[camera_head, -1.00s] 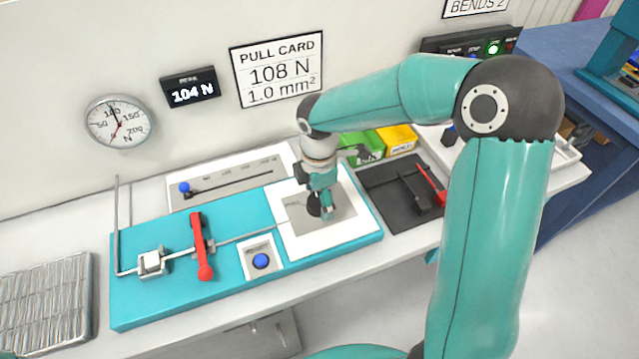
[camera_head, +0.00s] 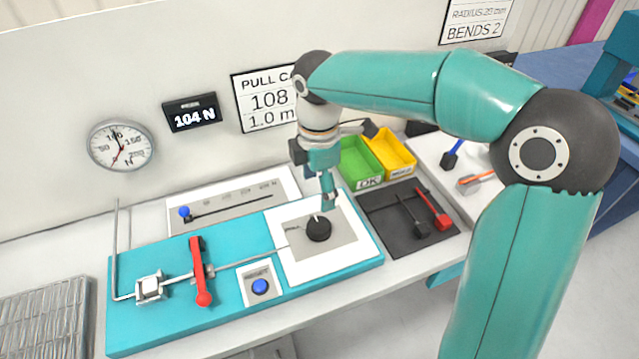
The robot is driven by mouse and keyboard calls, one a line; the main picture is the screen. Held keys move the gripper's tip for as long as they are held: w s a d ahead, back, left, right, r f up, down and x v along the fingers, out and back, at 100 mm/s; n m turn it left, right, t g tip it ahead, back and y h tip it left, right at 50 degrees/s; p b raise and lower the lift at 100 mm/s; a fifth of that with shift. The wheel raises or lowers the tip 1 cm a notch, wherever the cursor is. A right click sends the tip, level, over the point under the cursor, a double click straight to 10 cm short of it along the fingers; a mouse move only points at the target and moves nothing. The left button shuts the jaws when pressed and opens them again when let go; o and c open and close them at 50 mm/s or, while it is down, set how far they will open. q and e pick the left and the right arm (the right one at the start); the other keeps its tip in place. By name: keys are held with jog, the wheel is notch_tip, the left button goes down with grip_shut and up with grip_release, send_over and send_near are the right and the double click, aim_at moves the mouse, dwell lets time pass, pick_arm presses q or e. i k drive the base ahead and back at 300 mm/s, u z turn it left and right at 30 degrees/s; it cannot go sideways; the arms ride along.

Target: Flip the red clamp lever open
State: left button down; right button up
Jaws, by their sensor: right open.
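The red clamp lever (camera_head: 200,273) lies across the metal rod on the teal test board (camera_head: 150,325), left of its middle. Its round red knob end points to the front edge. My right gripper (camera_head: 328,204) points down just above and behind a black round knob (camera_head: 319,229) on the board's white plate. It is open and well to the right of the lever, apart from it. Whether its fingertips touch the black knob is hard to tell. My left gripper does not show.
A blue reset button (camera_head: 260,287) sits right of the lever. A slider with a blue knob (camera_head: 184,211) is behind the board. A dark mat (camera_head: 395,236) with red and black tools and green (camera_head: 352,160) and yellow (camera_head: 392,153) bins stand right. A wire rack (camera_head: 45,315) is at left.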

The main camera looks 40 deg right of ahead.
aim_at(204, 298)
jog(key=k, duration=1)
